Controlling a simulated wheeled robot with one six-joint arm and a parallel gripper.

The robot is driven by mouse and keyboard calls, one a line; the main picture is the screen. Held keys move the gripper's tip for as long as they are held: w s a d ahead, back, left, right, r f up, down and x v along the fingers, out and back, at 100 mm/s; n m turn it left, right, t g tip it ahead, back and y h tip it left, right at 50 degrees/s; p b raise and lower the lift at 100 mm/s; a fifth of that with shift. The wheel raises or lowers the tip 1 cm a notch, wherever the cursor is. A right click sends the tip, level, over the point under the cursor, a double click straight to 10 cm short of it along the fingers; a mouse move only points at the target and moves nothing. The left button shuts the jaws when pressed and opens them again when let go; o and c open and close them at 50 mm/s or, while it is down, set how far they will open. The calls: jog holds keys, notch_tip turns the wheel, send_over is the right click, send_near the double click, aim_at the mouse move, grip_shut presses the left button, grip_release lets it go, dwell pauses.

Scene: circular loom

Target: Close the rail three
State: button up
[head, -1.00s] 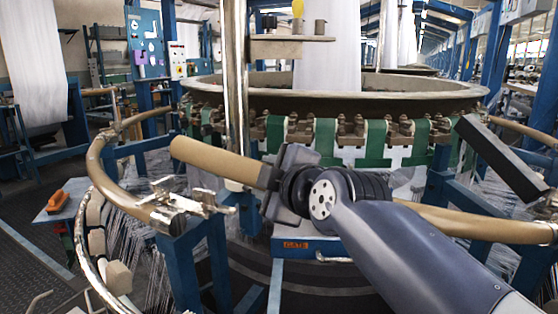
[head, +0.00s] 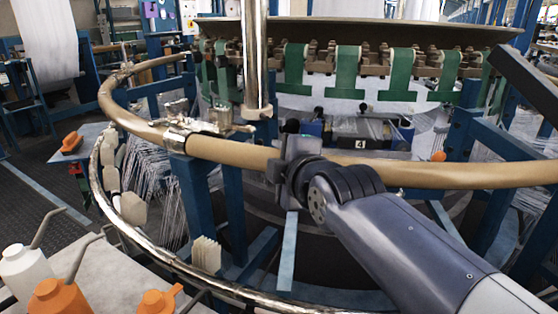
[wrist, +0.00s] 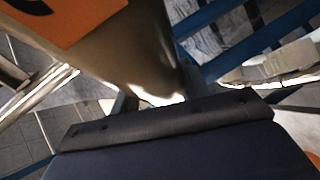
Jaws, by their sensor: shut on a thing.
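The rail (head: 410,174) is a tan curved tube in front of the loom. My gripper (head: 290,165) is shut on it right of the metal latch (head: 205,127). The rail's left end meets the fixed left rail (head: 115,108) at this latch, and the two look in line. I cannot tell whether the latch is fastened. In the wrist view, the rail (wrist: 140,50) fills the upper middle, with an orange label (wrist: 70,20) bearing a black mark, partly cut off. A dark gripper edge (wrist: 170,118) lies below it; the fingertips are hidden.
Blue posts (head: 190,195) stand under the rail. A shiny curved metal rail (head: 150,262) runs lower in front. White and orange bottles (head: 25,270) stand at the lower left. The loom's green straps (head: 347,70) hang behind, near a unit marked 4 (head: 360,143).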

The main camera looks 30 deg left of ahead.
jog(key=shift+f, duration=0.75)
jog(key=o, duration=1.4)
jog(key=shift+r, duration=0.1)
jog(key=shift+r, duration=0.15)
jog(key=shift+d, duration=0.1)
jog(key=shift+s+d+r, duration=0.15)
jog(key=shift+s+r, duration=0.05)
jog(key=shift+s, duration=0.05)
jog(key=p+v, duration=0.2)
jog(key=v, duration=0.8)
